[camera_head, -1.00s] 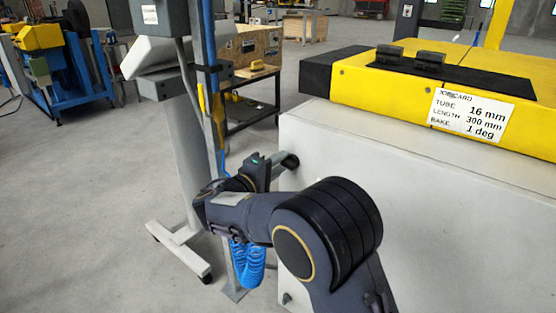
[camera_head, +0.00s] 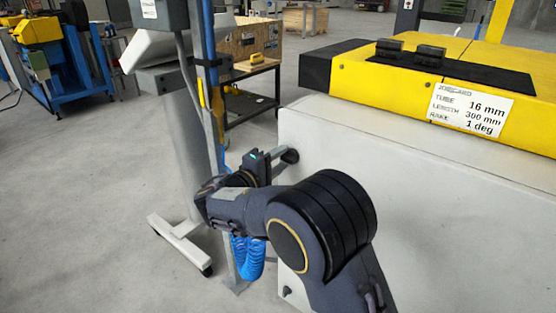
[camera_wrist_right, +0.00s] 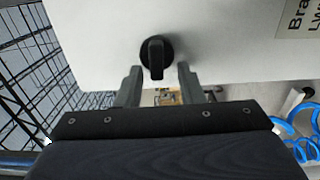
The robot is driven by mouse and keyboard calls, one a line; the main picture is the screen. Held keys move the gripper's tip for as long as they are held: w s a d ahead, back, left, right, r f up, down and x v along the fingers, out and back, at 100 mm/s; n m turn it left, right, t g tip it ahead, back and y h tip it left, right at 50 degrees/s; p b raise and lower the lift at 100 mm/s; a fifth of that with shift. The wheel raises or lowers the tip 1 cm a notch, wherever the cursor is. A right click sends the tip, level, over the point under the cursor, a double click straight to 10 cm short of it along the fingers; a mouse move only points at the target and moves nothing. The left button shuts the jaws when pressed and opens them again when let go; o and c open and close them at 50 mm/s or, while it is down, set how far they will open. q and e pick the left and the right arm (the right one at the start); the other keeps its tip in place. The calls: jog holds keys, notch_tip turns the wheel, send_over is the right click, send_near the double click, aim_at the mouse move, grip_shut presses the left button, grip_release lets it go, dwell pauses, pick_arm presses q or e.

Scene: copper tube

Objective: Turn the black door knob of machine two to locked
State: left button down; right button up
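The black door knob (camera_wrist_right: 156,55) is a round base with a raised bar, on the pale side panel of a machine. In the right wrist view its bar stands upright in the picture. In the head view the knob (camera_head: 290,156) shows at the panel's left end, partly behind my gripper. My right gripper (camera_wrist_right: 159,80) is open, one finger to each side of the knob's bar, with visible gaps and the fingertips a little below the knob in the picture. In the head view the right gripper (camera_head: 273,162) is close to the knob. My left gripper is out of view.
The machine has a yellow top (camera_head: 385,80) with a job card (camera_head: 470,104). A grey post (camera_head: 212,120) and a blue coiled hose (camera_head: 246,258) are close to my right arm's left side. A wooden crate (camera_head: 250,42) stands behind on a dark table.

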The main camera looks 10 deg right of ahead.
jog(key=shift+a, duration=0.15)
jog(key=v, duration=0.7)
jog(key=shift+s+a, duration=0.25)
jog(key=shift+s, duration=0.05)
jog(key=shift+d, duration=0.1)
jog(key=s+d+f+m+g+y, duration=0.2)
jog(key=s+d+f+g, duration=0.15)
jog(key=d, duration=0.55)
jog(key=s+d+f+m+g+y, duration=0.1)
jog(key=s+d+f+g+y, duration=0.15)
jog(key=s, duration=0.35)
jog(key=s+d+f+m+g+y, duration=0.1)
jog(key=s+d+f+y, duration=0.1)
jog(key=s+d+y, duration=0.3)
jog(key=s+d+f+m+g+y, duration=0.1)
jog(key=s+f+m+g+y, duration=0.15)
jog(key=s, duration=0.55)
jog(key=s+a+m+t+y, duration=0.35)
jog(key=s+a+y, duration=0.3)
jog(key=s, duration=0.35)
notch_tip(320, 180, up, 15)
jog(key=p, duration=1.4)
jog(key=shift+w+a+n+t, duration=0.2)
jog(key=shift+n+t, duration=0.1)
